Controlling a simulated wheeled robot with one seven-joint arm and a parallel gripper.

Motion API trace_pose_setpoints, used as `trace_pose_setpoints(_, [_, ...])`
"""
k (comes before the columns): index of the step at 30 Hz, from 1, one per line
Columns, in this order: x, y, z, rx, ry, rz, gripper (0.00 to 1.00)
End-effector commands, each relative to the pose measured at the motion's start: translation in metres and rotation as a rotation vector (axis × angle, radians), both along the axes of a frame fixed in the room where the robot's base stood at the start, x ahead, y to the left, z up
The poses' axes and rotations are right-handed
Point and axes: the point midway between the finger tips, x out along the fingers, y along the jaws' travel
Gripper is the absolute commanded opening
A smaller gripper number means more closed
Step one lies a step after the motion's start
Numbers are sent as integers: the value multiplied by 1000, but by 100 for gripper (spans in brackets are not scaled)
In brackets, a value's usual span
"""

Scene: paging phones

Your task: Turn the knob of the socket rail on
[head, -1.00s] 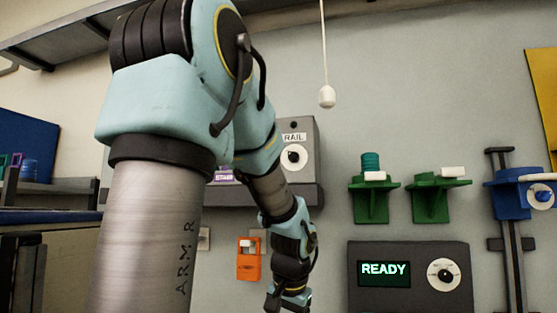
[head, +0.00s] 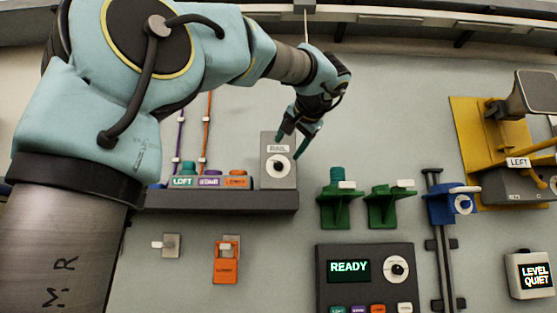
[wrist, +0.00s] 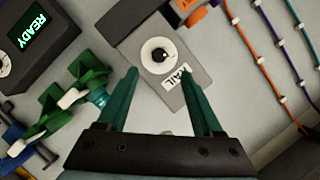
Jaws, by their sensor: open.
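The socket rail's grey box, labelled RAIL (head: 272,182), carries a round white knob dial (head: 278,167) with a black centre. The box stands at the right end of a dark shelf rail (head: 225,202) on the wall. In the wrist view the knob dial (wrist: 158,54) lies ahead of the fingertips, roughly between their lines, with the RAIL label nearer to me. My gripper (head: 299,141) is open and empty, its green fingers by the top of the box. The fingers also show in the wrist view (wrist: 160,75), apart from the knob. I cannot tell their exact distance from the box.
Coloured plugs (head: 210,181) sit left of the box, with cords rising above. Green brackets (head: 338,207) and a READY panel (head: 365,275) are to the right and below. A blue slider (head: 450,205) stands further right. Wall around the box's upper right is bare.

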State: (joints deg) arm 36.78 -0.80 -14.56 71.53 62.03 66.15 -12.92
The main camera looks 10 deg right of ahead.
Motion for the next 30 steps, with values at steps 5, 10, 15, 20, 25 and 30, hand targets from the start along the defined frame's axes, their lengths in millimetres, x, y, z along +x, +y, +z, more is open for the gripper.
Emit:
trace_pose_setpoints(5, [35,4,-7,4,4,3,68])
trace_pose_setpoints(10, [60,6,-15,3,3,1,68])
trace_pose_setpoints(15, [74,7,-20,1,2,-1,68])
trace_pose_setpoints(20, [77,7,-22,-1,1,-1,68])
trace_pose_setpoints(25, [77,7,-22,-1,1,-1,68])
trace_pose_setpoints(30, [77,7,-22,0,2,-2,50])
